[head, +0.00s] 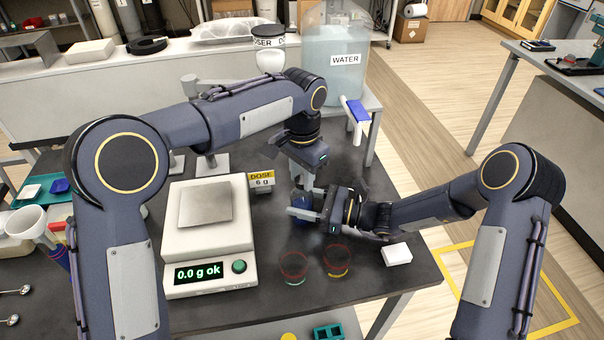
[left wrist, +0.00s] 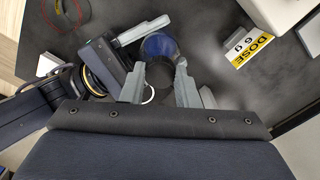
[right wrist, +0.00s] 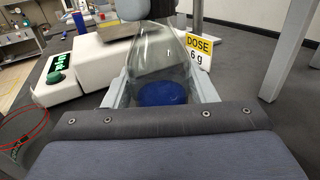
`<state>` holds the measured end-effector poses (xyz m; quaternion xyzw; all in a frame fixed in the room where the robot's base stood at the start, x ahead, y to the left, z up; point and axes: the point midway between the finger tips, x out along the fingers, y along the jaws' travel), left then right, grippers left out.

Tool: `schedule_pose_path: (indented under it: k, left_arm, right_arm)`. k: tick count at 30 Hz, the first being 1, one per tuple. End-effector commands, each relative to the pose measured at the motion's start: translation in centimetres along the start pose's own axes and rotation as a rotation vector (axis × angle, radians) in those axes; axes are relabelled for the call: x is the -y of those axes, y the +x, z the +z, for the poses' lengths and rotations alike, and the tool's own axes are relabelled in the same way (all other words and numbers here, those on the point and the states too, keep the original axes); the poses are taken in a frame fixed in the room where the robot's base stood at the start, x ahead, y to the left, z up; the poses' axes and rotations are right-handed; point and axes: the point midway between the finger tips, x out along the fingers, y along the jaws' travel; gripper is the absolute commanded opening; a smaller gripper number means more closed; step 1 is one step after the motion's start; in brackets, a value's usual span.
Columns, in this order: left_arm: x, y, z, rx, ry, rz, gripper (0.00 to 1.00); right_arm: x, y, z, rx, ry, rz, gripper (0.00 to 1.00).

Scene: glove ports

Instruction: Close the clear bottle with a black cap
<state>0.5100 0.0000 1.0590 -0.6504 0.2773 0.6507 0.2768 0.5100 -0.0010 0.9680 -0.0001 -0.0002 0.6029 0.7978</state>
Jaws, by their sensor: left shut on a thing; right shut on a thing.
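The clear bottle (right wrist: 158,62) stands upright between the fingers of my right gripper (right wrist: 160,92), with blue contents at its bottom. In the head view the blue of the bottle (head: 303,202) shows between the fingers of my right gripper (head: 304,214), over the dark table. My left gripper (head: 303,183) reaches down from above over the bottle's top. In the left wrist view a dark round thing, seemingly the black cap (left wrist: 160,76), sits between the left fingertips (left wrist: 160,84), above the blue. The cap's seating on the neck is hidden.
A white scale (head: 208,240) reading 0.0 g stands left of the grippers. A yellow DOSE 6 g sign (head: 262,181) is close behind. A large WATER container (head: 335,75) is behind.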

Motion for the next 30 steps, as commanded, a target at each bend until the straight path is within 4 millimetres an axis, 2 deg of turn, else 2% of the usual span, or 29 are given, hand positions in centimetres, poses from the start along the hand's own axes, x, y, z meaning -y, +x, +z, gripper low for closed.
schedule_pose_path:
  k: [3, 4, 9, 17, 25, 30]
  left_arm:
    - [0.0, 0.0, 0.0, 0.0, -0.009, -0.001, 0.0]
    - [0.0, 0.0, 0.0, 0.0, -0.009, -0.001, 0.3]
    - [0.0, 0.0, 0.0, 0.0, -0.01, -0.001, 0.5]
    - [0.0, -0.1, 0.0, -0.001, -0.011, -0.001, 0.5]
    - [0.0, -3.4, -0.1, -0.003, -0.011, -0.002, 0.5]
    - [0.0, -4.5, 0.0, 0.0, -0.012, -0.001, 0.5]
  right_arm:
    - [0.0, 0.0, 0.0, 0.0, 0.0, 0.0, 0.0]
    - [0.0, 0.0, 0.0, 0.0, 0.0, 0.0, 0.0]
    - [0.0, 0.0, 0.0, 0.0, 0.0, 0.0, 0.0]
    - [0.0, 0.0, 0.0, 0.0, 0.0, 0.0, 0.0]
    - [0.0, 0.0, 0.0, 0.0, 0.0, 0.0, 0.0]
    - [0.0, 0.0, 0.0, 0.0, 0.0, 0.0, 0.0]
